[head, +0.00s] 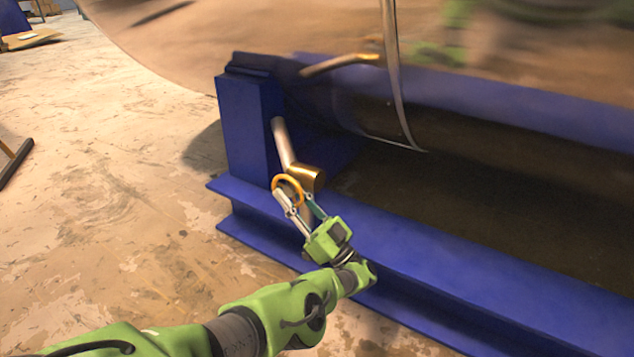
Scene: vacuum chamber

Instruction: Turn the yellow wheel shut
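The yellow wheel (290,177) is a small orange-yellow ring next to a brass-coloured valve body (308,177), low in front of the blue frame. My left gripper (294,196) reaches up to it from below. Its two fingers are spread apart, one at the wheel's lower left and one at its lower right. The fingers overlap the lower part of the wheel in the picture; I cannot tell whether they touch it. My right gripper is not in view.
A grey pipe (283,143) rises from the valve beside a blue post (247,125). A blue beam (430,250) runs under my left gripper to the lower right. A large shiny cylinder (270,45) hangs above. Bare floor (120,220) lies open at left.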

